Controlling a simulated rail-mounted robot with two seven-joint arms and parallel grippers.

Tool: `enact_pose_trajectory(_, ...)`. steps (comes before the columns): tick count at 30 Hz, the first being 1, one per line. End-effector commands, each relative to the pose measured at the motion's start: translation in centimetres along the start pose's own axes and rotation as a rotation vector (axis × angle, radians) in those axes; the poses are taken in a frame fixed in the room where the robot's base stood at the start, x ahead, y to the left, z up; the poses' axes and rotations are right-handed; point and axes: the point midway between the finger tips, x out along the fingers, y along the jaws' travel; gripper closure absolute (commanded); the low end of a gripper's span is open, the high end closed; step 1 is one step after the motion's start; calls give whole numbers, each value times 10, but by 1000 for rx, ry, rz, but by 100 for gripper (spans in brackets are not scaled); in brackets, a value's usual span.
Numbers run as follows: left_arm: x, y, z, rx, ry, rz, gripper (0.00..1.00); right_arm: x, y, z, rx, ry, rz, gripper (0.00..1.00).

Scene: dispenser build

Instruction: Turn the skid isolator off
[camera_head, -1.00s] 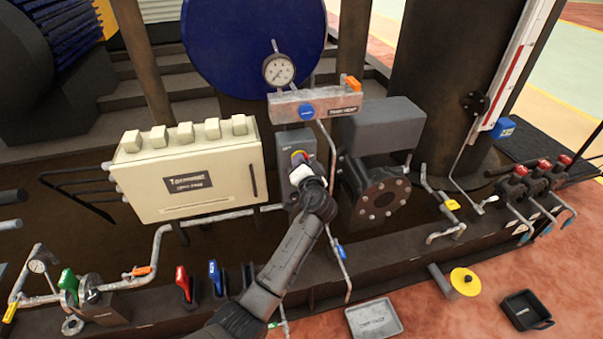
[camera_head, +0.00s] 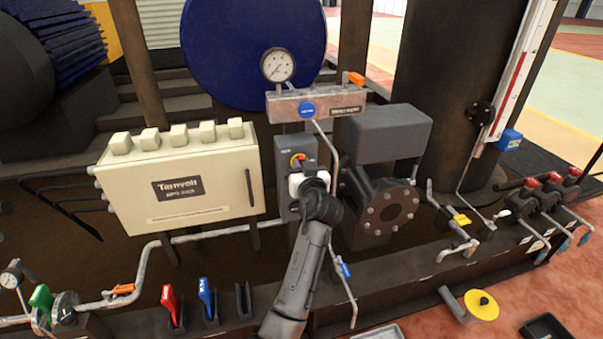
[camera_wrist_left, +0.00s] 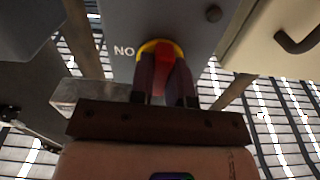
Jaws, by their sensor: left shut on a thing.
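The skid isolator is a grey box (camera_head: 283,150) on a post, right of the cream cabinet, with a red handle on a yellow disc (camera_head: 297,160). In the left wrist view the red handle (camera_wrist_left: 163,58) stands between my fingers, with the yellow disc (camera_wrist_left: 150,46) behind it and the letters "NO" at its left. My left gripper (camera_wrist_left: 165,80) is shut on the red handle. In the head view my left gripper (camera_head: 303,168) is at the front of the box, and my wrist hides the box's lower part. My right gripper is in neither view.
The cream cabinet (camera_head: 185,185) stands close on the left. A grey flanged pump body (camera_head: 388,207) is close on the right. A pressure gauge (camera_head: 278,66) and a manifold block (camera_head: 315,105) sit above. A thin pipe (camera_head: 341,265) runs down beside my forearm.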

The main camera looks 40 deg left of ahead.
Motion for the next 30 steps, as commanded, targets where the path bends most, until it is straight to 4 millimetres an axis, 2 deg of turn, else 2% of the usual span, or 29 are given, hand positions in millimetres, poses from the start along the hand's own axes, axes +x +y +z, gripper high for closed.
enact_pose_trajectory(5,0,0,1,-43,0,0,100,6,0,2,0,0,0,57)
enact_pose_trajectory(21,0,0,0,-60,-1,0,100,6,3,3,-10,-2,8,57)
enact_pose_trajectory(22,0,0,0,-60,-1,0,80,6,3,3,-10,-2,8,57)
enact_pose_trajectory(29,0,0,0,-59,0,0,58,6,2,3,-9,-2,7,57)
enact_pose_trajectory(30,0,0,0,-59,0,0,57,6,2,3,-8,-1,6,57)
